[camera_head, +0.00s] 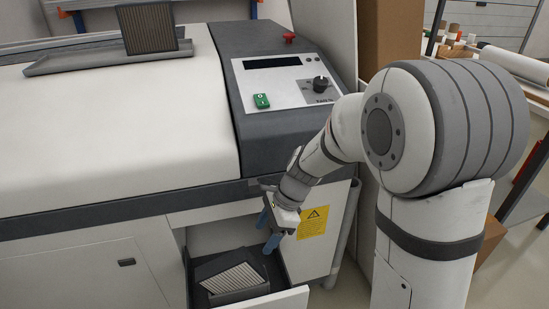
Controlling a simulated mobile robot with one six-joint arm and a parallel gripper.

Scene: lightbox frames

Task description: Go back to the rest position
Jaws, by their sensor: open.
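My gripper (268,231) is at the end of my white arm, in the middle of the view. Its two blue fingers are apart and nothing shows between them. It hangs above an open drawer (283,301) at the bottom of the machine. In the drawer sits a dark box-like part with a ribbed, pale filter face (233,280). My fingers are above and to the right of this part; whether the lower finger touches anything cannot be told.
The large white machine (120,120) fills the left. Its control panel (285,85) has a green button (261,101) and a black knob (320,83). A brown filter (149,28) stands on a grey tray (100,58) on top. A cardboard box (388,35) and shelves are behind my arm.

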